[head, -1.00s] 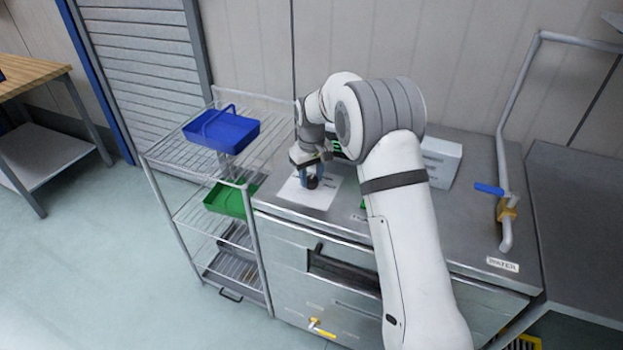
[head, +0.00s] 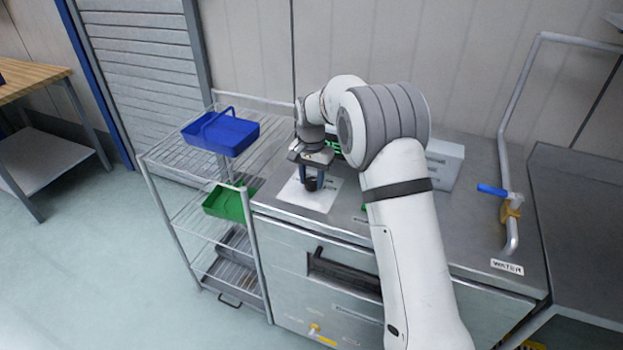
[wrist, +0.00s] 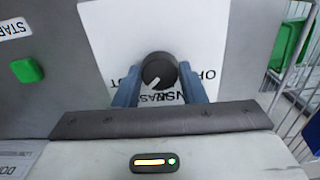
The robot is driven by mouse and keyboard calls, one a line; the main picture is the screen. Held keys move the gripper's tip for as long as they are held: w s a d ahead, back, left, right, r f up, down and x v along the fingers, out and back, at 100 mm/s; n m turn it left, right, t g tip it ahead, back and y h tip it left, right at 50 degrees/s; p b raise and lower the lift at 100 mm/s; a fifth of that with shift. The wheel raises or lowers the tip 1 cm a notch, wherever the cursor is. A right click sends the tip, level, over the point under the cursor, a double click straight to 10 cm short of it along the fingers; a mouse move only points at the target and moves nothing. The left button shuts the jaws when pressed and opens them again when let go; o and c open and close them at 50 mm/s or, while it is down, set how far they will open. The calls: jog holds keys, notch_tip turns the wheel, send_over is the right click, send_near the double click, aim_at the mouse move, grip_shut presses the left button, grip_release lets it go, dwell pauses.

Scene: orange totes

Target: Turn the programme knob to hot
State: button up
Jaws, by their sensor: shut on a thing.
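The black programme knob (wrist: 160,70) stands on a white label plate (wrist: 190,25) in the wrist view. Its pale pointer line runs toward the lower left of that view. Lettering around the knob is partly covered by the knob and fingers; a piece of a word ending in "OT" shows at the left and "OF" at the right. My gripper (wrist: 159,82) has its two blue fingers on either side of the knob, shut on it. In the head view the gripper (head: 312,176) points down onto the knob (head: 311,185) over the white plate (head: 318,203).
A green START button (wrist: 27,70) is left of the plate in the wrist view. A wire rack with a blue tray (head: 222,132) and a green tray (head: 226,203) stands left of the machine. A white box (head: 445,162) and a blue-handled water pipe (head: 508,215) are at the right.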

aim_at(312, 181)
jog(key=shift+w+r+m, duration=0.1)
jog(key=shift+m, duration=2)
jog(key=o, duration=1)
jog(key=shift+r+b, duration=0.55)
jog(key=shift+r, duration=3.3)
